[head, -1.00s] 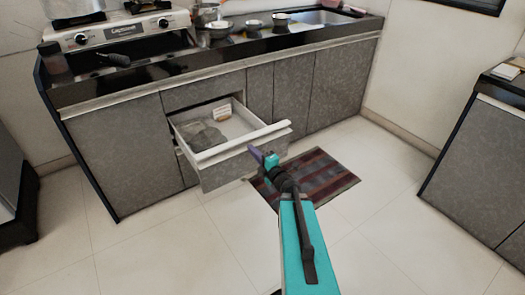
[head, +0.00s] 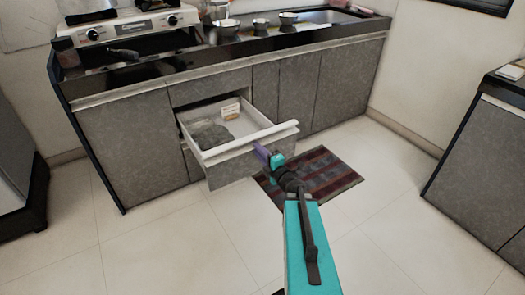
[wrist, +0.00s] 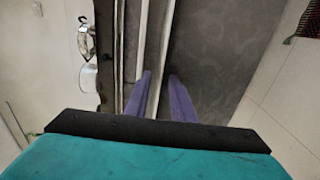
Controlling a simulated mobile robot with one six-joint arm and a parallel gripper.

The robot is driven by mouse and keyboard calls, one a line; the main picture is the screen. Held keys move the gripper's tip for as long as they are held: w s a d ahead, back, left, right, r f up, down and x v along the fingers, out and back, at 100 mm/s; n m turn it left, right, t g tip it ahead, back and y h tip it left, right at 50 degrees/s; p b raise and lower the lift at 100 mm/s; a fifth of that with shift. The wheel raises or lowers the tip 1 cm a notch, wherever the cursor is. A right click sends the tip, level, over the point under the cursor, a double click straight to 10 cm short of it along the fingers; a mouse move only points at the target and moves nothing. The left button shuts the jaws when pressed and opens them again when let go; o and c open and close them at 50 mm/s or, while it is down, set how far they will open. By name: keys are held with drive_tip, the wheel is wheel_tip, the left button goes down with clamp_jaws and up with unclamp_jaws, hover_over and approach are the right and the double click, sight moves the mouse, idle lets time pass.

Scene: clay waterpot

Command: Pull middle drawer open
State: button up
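The middle drawer (head: 255,157) stands well out of the grey cabinet, below a closed top drawer front (head: 210,87). Its pale tray is open to view and holds a grey round item (head: 210,134) and a small light box (head: 231,110). My gripper (head: 266,153) is at the right part of the drawer front. In the wrist view, my gripper's two purple fingers (wrist: 162,97) are apart, with the drawer's pale top edge (wrist: 160,80) running between them. The left finger looks close to that edge; I cannot tell whether either finger touches it.
A striped mat (head: 318,176) lies on the floor under and right of my gripper. Cabinet doors (head: 345,82) stand closed to the right of the drawer. Another counter (head: 485,160) is at the far right. Tiled floor (head: 170,240) is clear in front.

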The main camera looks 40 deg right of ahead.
drive_tip(key=shift+d, duration=0.2)
drive_tip(key=s+a+p, duration=0.1)
drive_tip(key=s+p, duration=1)
drive_tip(key=s, duration=0.2)
drive_tip(key=shift+s+p, duration=0.35)
drive_tip(key=shift+p, duration=0.05)
idle(0.5)
idle(0.4)
